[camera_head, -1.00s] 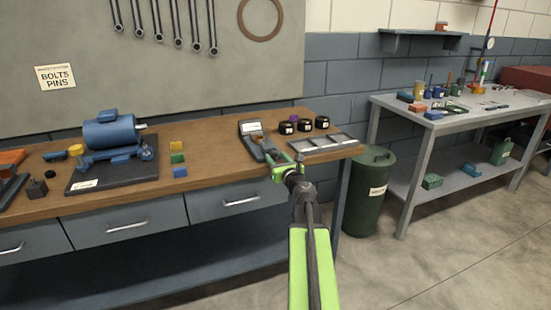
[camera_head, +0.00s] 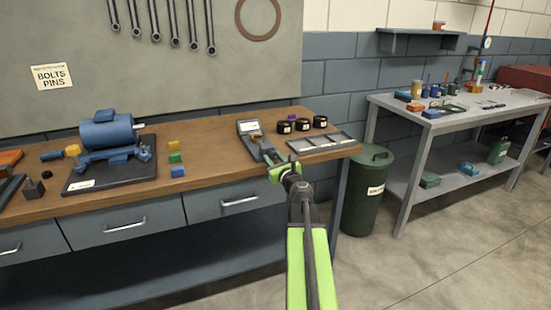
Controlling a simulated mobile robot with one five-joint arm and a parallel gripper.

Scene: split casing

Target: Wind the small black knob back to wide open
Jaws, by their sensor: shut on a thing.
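A dark grey device (camera_head: 246,139) with a pale label plate lies near the right end of the wooden bench, with a small brass-coloured part on it. My gripper (camera_head: 269,155) reaches over the bench's front edge to the near end of this device. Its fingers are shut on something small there. The small black knob cannot be made out; the fingers and green gripper body cover that spot. Its setting cannot be read.
Several black round pieces (camera_head: 285,127) and a grey divided tray (camera_head: 322,142) lie close to the right of my gripper. A blue motor (camera_head: 106,134) stands on a dark plate at the left. A green bin (camera_head: 366,200) stands beyond the bench's right end.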

